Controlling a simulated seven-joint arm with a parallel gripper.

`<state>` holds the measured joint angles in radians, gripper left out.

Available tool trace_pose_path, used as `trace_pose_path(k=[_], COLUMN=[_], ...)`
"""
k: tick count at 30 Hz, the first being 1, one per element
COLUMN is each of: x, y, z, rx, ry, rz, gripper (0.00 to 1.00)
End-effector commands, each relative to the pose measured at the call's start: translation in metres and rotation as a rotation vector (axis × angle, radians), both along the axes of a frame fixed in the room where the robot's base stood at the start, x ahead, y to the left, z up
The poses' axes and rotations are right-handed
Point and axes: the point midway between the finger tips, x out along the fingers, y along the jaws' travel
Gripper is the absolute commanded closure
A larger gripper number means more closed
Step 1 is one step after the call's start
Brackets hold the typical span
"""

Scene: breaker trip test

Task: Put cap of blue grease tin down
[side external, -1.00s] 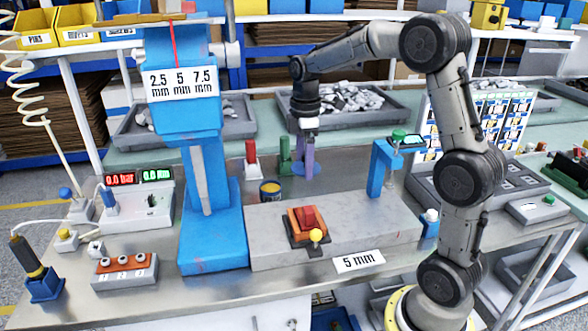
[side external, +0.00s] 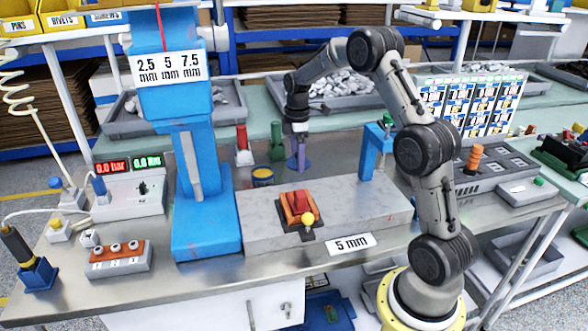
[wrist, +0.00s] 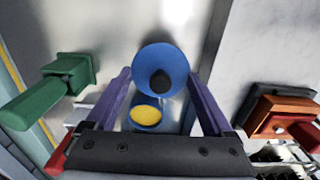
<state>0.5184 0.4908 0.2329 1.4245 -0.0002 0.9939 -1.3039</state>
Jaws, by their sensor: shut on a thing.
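The blue cap (wrist: 150,58) is a round disc with a dark knob, seen between my purple fingers in the wrist view. My gripper (side external: 299,162) is shut on the cap, pointing down, low over the metal bench behind the grey block; it also shows in the wrist view (wrist: 160,80). Whether the cap touches the bench cannot be told. The blue grease tin (side external: 262,177) stands uncapped to the left of my gripper in the side view. Its yellow grease shows in the wrist view (wrist: 146,115), next to the cap.
A red clamp (side external: 242,146) and a green one (side external: 277,142) stand close behind. The grey block (side external: 360,205) carries an orange-red breaker (side external: 296,206) in front. A blue press (side external: 207,210) stands left, a blue bracket (side external: 371,155) right. Bare bench lies around the cap.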

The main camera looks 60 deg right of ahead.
Motion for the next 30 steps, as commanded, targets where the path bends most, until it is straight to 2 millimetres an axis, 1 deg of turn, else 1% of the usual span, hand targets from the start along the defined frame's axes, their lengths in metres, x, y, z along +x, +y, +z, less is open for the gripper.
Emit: trace_pose_path(k=[1, 3, 8, 10, 16, 28, 29, 30], x=[0.005, 0.009, 0.014, 0.017, 0.016, 0.016, 0.016, 0.016], y=[-0.003, -0.005, -0.008, -0.010, -0.009, -0.009, -0.009, -0.009], z=[-0.007, -0.012, -0.018, -0.024, -0.050, -0.055, -0.055, -0.055], rx=[0.001, 0.001, -0.001, 0.001, 0.001, 0.000, 0.000, 0.000], ry=[0.001, 0.001, -0.001, 0.001, 0.001, 0.000, 0.000, 0.000], rz=[0.000, 0.000, 0.000, 0.000, 0.000, 0.000, 0.000, 0.000], gripper=[0.66, 0.66, 0.66, 0.66, 0.66, 0.66, 0.10, 0.03])
